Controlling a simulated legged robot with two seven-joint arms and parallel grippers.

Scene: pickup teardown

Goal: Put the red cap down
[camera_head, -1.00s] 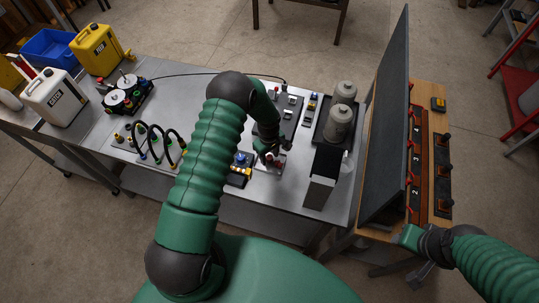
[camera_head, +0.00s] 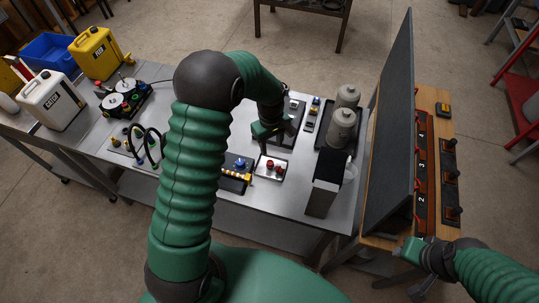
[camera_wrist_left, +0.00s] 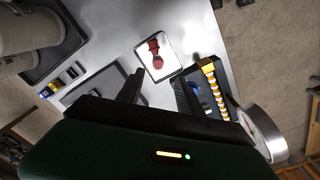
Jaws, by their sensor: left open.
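Red parts (camera_head: 270,165), which look like the red cap and perhaps a second red piece touching it, lie in a small silver tray (camera_head: 264,176) on the grey bench. In the left wrist view the red cap (camera_wrist_left: 158,62) rests inside the white-looking tray (camera_wrist_left: 172,65). My left gripper (camera_head: 266,138) is just behind the tray, raised and apart from it. Its two fingers are spread with nothing between them in the left wrist view (camera_wrist_left: 156,92). My right gripper (camera_head: 412,250) is at the lower right by the wooden bench; its fingers are too small to judge.
A black block with a blue knob and striped edge (camera_head: 237,170) stands left of the tray. A dark box (camera_head: 325,183) and grey canisters (camera_head: 342,125) stand to the right. A tall dark panel (camera_head: 390,120) borders the bench. Bare metal lies in front of the tray.

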